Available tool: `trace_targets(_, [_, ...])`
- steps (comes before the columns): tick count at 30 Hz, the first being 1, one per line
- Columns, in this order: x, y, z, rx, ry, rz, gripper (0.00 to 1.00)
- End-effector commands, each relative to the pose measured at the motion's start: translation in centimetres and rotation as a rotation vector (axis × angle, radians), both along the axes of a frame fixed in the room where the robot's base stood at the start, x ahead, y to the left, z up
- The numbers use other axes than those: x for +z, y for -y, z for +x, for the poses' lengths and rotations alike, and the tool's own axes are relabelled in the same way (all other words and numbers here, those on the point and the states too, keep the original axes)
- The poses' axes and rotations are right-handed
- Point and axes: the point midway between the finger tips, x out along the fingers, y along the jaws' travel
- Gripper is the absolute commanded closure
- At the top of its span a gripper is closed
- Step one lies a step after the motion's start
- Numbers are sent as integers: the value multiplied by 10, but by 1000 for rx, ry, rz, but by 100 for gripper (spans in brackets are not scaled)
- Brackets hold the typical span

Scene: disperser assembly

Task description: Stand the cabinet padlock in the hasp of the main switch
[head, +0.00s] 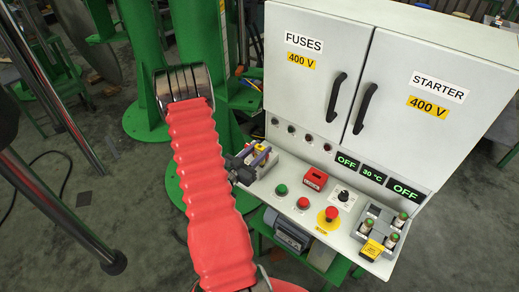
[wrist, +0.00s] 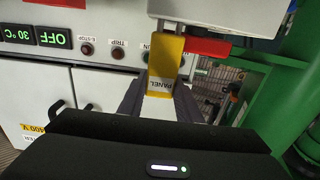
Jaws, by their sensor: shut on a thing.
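My gripper (head: 246,163) is at the left end of the control panel, shut on the cabinet padlock. In the wrist view the padlock is a yellow block (wrist: 165,55) with a white label reading PANEL, between the fingers (wrist: 160,100). Just beyond it is a pale grey housing (wrist: 225,12) with a red bar (wrist: 208,48), which looks like the main switch. The padlock overlaps this housing in the picture; I cannot tell whether they touch. In the head view the grip area is small and partly covered by my gripper.
The grey cabinet (head: 310,85) with two black-handled doors rises behind the panel. A red box (head: 315,179), push buttons, a red emergency stop (head: 331,214) and a grey tray (head: 368,229) of fuses stand to the right. Green columns (head: 145,115) rise at the left.

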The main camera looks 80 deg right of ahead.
Motion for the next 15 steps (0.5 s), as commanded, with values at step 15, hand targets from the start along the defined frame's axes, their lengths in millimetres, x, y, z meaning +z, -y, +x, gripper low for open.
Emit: trace_targets(15, [-9,0,0,0,0,0,95])
